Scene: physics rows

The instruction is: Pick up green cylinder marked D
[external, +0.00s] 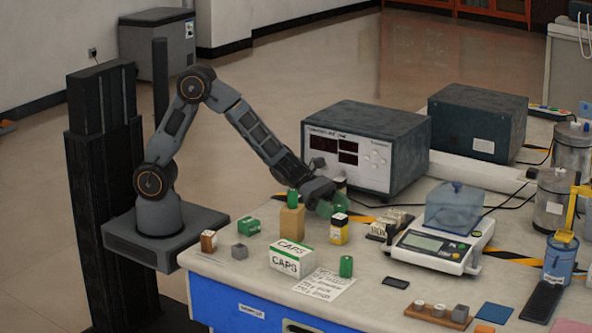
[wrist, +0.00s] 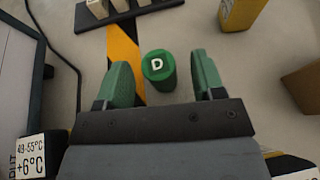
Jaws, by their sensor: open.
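The green cylinder marked D (wrist: 158,70) stands on the table in the wrist view, its white letter facing up. My gripper (wrist: 162,76) is open, with one green finger on each side of the cylinder and a visible gap on both sides. In the external view my gripper (external: 330,205) is low over the table in front of the grey instrument. There the marked cylinder cannot be told apart from the green fingers.
The grey instrument (external: 362,150) is close behind. A CAPS box (external: 291,262) and a balance (external: 440,247) stand further off. Yellow-black tape (wrist: 122,50) passes by the cylinder.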

